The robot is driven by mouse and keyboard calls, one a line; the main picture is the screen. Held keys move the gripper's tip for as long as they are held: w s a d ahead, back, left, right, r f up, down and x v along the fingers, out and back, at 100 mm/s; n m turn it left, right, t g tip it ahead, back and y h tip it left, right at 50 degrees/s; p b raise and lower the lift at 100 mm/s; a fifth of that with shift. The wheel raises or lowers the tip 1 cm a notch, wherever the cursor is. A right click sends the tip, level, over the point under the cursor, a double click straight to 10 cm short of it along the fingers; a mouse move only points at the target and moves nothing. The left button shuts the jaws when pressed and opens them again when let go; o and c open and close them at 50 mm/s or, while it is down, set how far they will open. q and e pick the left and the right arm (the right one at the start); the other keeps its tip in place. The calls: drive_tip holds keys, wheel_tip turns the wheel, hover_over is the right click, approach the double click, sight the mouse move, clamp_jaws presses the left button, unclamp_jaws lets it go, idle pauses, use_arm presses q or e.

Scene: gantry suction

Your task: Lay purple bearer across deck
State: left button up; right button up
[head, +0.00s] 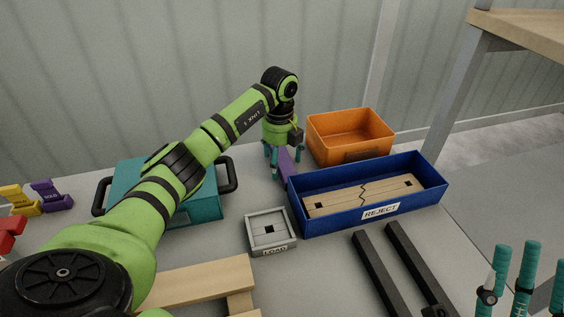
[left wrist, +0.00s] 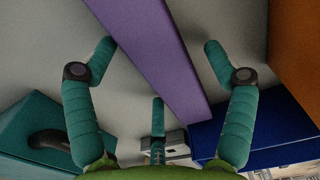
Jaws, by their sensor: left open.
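The purple bearer (head: 287,164) lies on the grey table between the teal case and the blue bin, partly hidden by my left gripper (head: 283,150). In the left wrist view, the bearer (left wrist: 158,55) runs diagonally between the spread teal fingers of the left gripper (left wrist: 160,70). These fingers are open, and gaps show between them and the bearer. My right gripper (head: 525,280) shows at the lower right with its teal fingers upright and apart, holding nothing visible. Two dark parallel bars (head: 375,275) lie at the front right. I cannot tell which thing is the deck.
A blue REJECT bin (head: 425,191) holds a cracked wooden board. An orange bin (head: 350,123) stands behind it. A grey LOAD tray (head: 287,243), pale wooden boards (head: 205,277) and a teal case (head: 207,208) are nearby. Yellow, purple and red blocks sit far left.

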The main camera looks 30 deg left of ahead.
use_arm(q)
drive_tip(key=c, duration=1.3)
drive_tip(key=shift+c, duration=0.2)
